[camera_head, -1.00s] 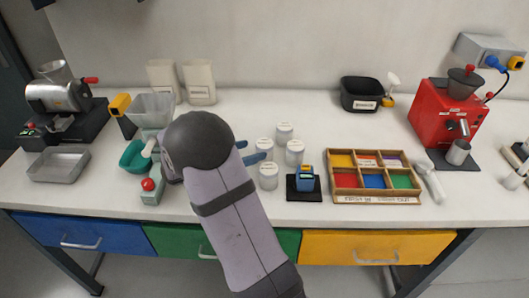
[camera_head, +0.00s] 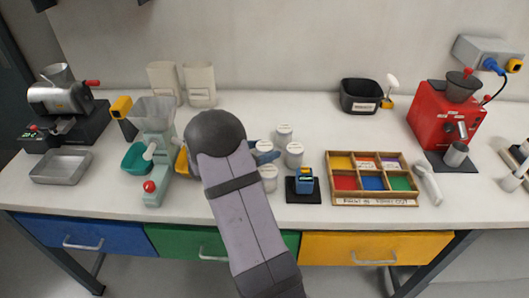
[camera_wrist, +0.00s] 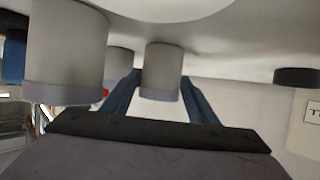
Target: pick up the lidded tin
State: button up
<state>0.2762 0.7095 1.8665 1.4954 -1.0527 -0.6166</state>
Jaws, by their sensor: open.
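Several white lidded tins stand in a cluster on the bench: a back tin (camera_head: 284,135), a right tin (camera_head: 295,155) and a front tin (camera_head: 268,178). My gripper (camera_head: 262,154) is at the left side of the cluster, pointing right, partly hidden by my arm. The wrist view is upside down. There, my open gripper (camera_wrist: 161,82) has one blue finger on each side of a grey-looking lidded tin (camera_wrist: 162,68). I cannot tell whether it touches the tin, or which tin in the head view it is. A larger, nearer tin (camera_wrist: 66,45) stands left of the fingers.
A blue device on a black stand (camera_head: 304,184) and a wooden tray of coloured compartments (camera_head: 375,201) lie right of the tins. A green grinder (camera_head: 157,165) stands left of my arm. A black tub (camera_head: 359,96) is at the back. Bench between tub and tins is clear.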

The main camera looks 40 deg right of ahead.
aim_at(264, 145)
jog(key=shift+d, duration=0.1)
jog(key=c, duration=0.9)
jog(key=shift+r, duration=0.1)
notch_tip(264, 145, up, 10)
jog(key=shift+f, duration=0.1)
